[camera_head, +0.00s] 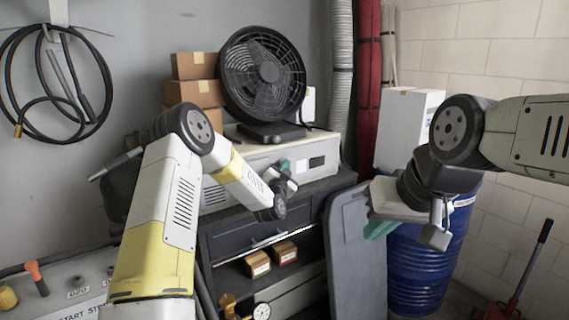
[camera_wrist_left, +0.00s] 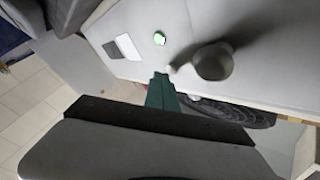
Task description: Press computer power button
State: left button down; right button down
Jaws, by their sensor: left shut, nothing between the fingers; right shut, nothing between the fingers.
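The computer (camera_head: 255,157) is a wide light-grey box on top of a dark cabinet, with a small dark screen (camera_head: 317,163) on its front. My left gripper (camera_head: 285,166) is in front of that face, left of the screen, its teal fingers shut and empty. In the left wrist view a round button (camera_wrist_left: 159,38) glows green on the pale face, beside the dark screen (camera_wrist_left: 127,47). The shut fingertips (camera_wrist_left: 162,77) show a little below the button in the picture and look apart from it. The button cannot be made out in the head view. My right gripper (camera_head: 380,228) is shut and empty, far to the right.
A black fan (camera_head: 262,75) stands on the computer. A grey knob-like part (camera_wrist_left: 213,62) sticks out beside the green button. Cardboard boxes (camera_head: 195,66) are stacked behind. A blue barrel (camera_head: 425,265) and a grey panel (camera_head: 352,250) stand to the right.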

pick_arm(q)
jog(key=shift+s+d, duration=0.1)
jog(key=shift+s, duration=0.05)
jog(key=s+d, duration=0.2)
jog(key=s, duration=0.1)
jog(key=s+d, duration=0.1)
jog(key=shift+s+d, duration=0.25)
jog(key=shift+s, duration=0.15)
jog(key=shift+r, duration=0.1)
dwell(2.4)
